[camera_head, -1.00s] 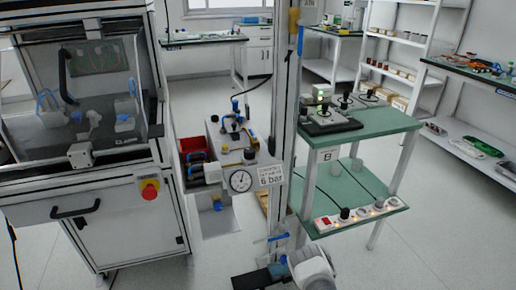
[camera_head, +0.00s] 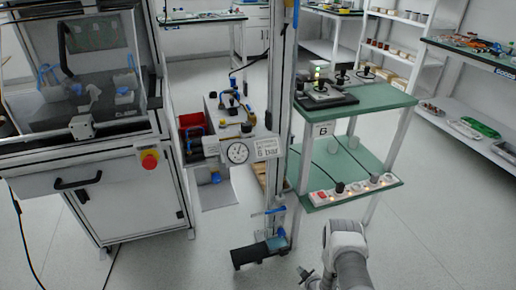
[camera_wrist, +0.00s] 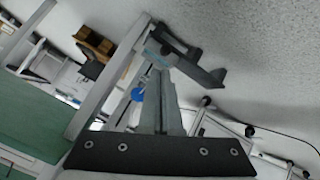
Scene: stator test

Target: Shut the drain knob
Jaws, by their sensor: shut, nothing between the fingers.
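In the head view a small blue knob (camera_head: 215,178) hangs under the air unit, below and left of the round pressure gauge (camera_head: 237,153). It looks like the drain knob; how far it is turned cannot be told. My gripper (camera_wrist: 158,78) is shut and empty in the wrist view, its grey fingers pointing up the picture from a dark bolted plate. A blue round part (camera_wrist: 138,94) shows just left of the fingers; I cannot tell whether it is the same knob. In the head view my arm is low at the bottom right, well apart from the air unit.
An upright metal post (camera_head: 281,130) stands right of the air unit, with a black foot piece (camera_head: 258,252) on the floor. A green two-level table (camera_head: 370,97) is right of it. A machine cabinet (camera_head: 125,190) stands left.

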